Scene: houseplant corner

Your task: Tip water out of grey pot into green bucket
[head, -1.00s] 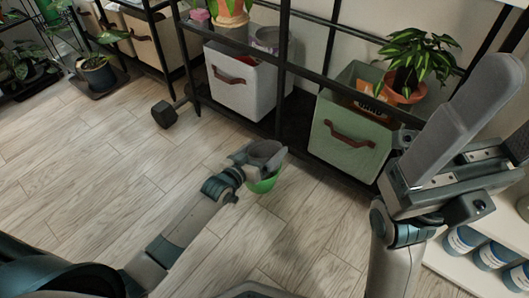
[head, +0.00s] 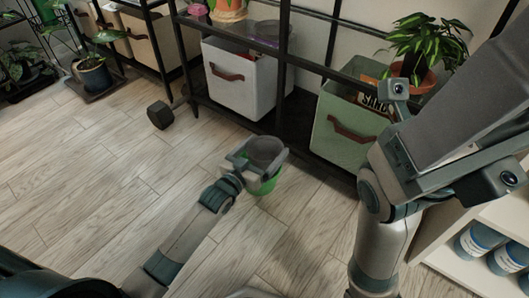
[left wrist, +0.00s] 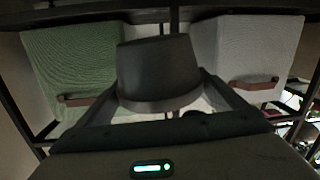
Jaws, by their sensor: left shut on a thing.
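My left gripper (head: 254,156) is shut on the grey pot (head: 267,149), one finger on each side of it. The pot also shows between the fingers in the left wrist view (left wrist: 158,72). It looks about upright in the head view, its open top facing up; I cannot make out water in it. The green bucket (head: 264,186) stands on the floor below the pot, which hides much of it in the head view. My right gripper (head: 455,85) is large and close at the right of the head view; the gap between its fingers cannot be seen.
A black shelf rack behind holds a white bin (head: 238,80), a green bin (head: 338,128) and a potted plant (head: 412,70). A dumbbell (head: 160,114) lies left of the rack. Blue-labelled cans (head: 478,243) stand on a white shelf at right.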

